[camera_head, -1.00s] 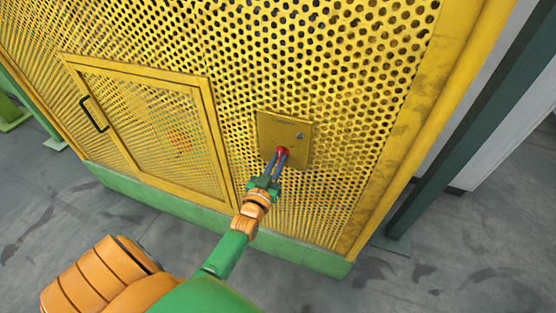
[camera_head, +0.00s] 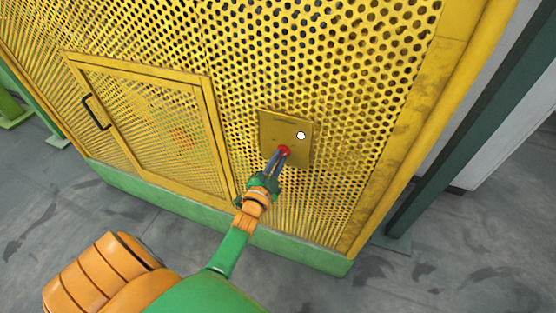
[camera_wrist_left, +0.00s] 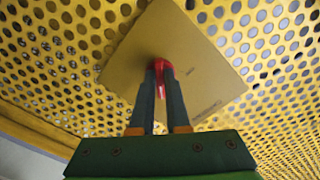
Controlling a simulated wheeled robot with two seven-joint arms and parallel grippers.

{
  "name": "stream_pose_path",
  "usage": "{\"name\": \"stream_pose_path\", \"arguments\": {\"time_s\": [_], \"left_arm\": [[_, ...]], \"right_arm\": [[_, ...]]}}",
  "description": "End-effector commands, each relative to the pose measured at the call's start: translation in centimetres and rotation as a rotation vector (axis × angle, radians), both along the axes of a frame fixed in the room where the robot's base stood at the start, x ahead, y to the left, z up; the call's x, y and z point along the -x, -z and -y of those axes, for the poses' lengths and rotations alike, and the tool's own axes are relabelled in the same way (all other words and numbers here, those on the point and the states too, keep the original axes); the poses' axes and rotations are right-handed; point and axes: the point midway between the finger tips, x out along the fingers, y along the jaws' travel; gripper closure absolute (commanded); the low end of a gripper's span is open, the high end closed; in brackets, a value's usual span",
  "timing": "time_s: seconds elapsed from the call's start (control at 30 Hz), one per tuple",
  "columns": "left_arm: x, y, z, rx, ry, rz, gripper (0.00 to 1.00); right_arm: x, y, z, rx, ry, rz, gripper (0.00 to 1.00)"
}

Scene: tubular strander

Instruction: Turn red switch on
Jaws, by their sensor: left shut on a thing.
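The red switch (camera_head: 284,151) sits on a yellow square plate (camera_head: 272,126) on the perforated yellow panel. A small round light (camera_head: 301,135) on the plate shows bright white. My left gripper (camera_head: 280,156) is at the switch, its two fingers shut on it. In the left wrist view the red switch (camera_wrist_left: 161,70) shows between and above the fingertips (camera_wrist_left: 160,75), which hide part of it. The plate (camera_wrist_left: 190,45) appears tilted behind it. My right gripper is not in view.
A yellow mesh door (camera_head: 150,125) with a black handle (camera_head: 96,113) is left of the plate. A green base rail (camera_head: 310,258) runs along the panel's bottom. Grey floor (camera_head: 450,260) is open at the right, beside a dark green post (camera_head: 450,150).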

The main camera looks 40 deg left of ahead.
Motion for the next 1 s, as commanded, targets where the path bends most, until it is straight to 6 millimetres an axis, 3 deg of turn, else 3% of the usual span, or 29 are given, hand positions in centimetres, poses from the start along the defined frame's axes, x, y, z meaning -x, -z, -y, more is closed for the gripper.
{"name": "stream_pose_path", "arguments": {"time_s": [0.67,0.7,0.8,1.0], "left_arm": [[0.07,0.19,-0.03,-0.05,-0.001,-0.018,1.0],[0.07,0.19,-0.03,-0.05,-0.001,-0.018,0.78],[0.06,0.14,-0.03,-0.05,-0.001,-0.016,0.56],[0.03,0.05,-0.03,-0.049,-0.001,-0.014,0.56]], "right_arm": [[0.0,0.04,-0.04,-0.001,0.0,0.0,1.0],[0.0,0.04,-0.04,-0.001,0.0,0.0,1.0],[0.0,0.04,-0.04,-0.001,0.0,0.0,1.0],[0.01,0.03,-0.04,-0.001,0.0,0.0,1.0]]}}
